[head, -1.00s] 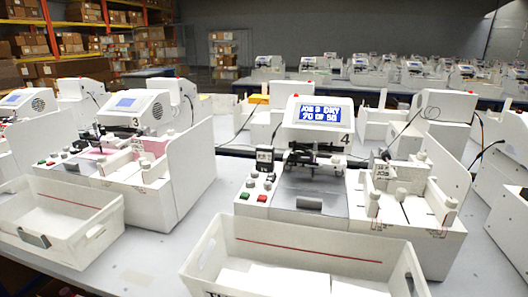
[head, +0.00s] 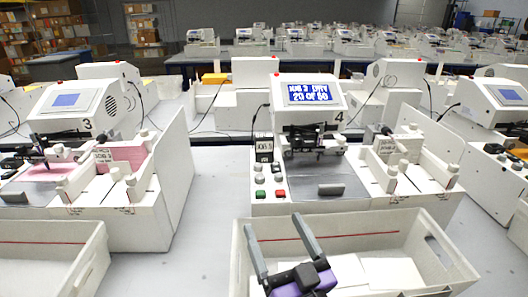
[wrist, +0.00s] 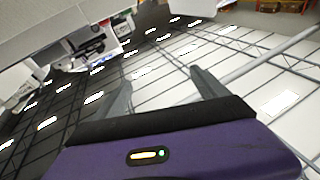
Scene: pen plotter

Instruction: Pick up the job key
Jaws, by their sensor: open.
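My gripper (head: 273,222) is open and empty, its two grey fingers pointing up over the white bin in front of plotter 4 (head: 306,95). In the wrist view the open fingers (wrist: 160,80) also have nothing between them. A small black block with a pale label (head: 264,147) stands on the left of plotter 4, above its buttons; it may be the job key, but I cannot tell for sure. My gripper is in front of it and well apart from it. Plotter 4's screen reads "JOB 3 DRY 20 OF 50".
The white bin (head: 350,237) with a red line holds white sheets or blocks. Plotter 3 (head: 75,110) stands to the left with pink sheets, another bin (head: 50,240) before it. Bare grey table lies between the two bins. A further plotter (head: 500,105) stands at the right.

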